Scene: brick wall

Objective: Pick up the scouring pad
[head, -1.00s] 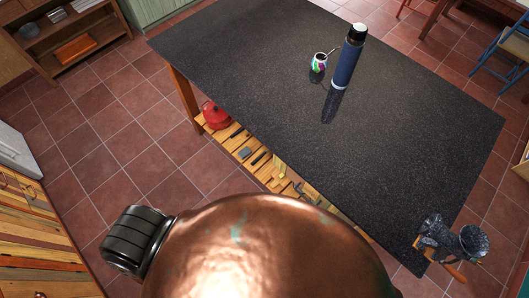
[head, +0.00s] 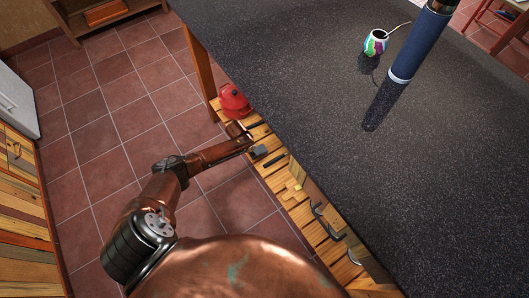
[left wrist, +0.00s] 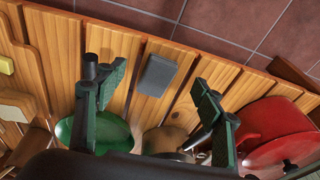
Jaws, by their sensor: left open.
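The scouring pad looks to be the small grey rectangular block (head: 259,151) on the slatted wooden shelf under the dark table. In the left wrist view the grey pad (left wrist: 158,76) lies flat on the slats. My left gripper (left wrist: 150,80) is open and empty, its green-padded fingers on either side of the pad in that view. The gap to the pad is hard to judge. In the head view my left arm reaches in to the shelf, with the gripper (head: 246,141) beside the pad. My right gripper is not in view.
A red pot (head: 233,101) stands left of the pad on the shelf (head: 307,232). Green (left wrist: 95,132) and brown round items sit close to the fingers. The tabletop (head: 290,60) overhangs the shelf and holds a colourful cup (head: 375,43) and blue bottle (head: 420,45).

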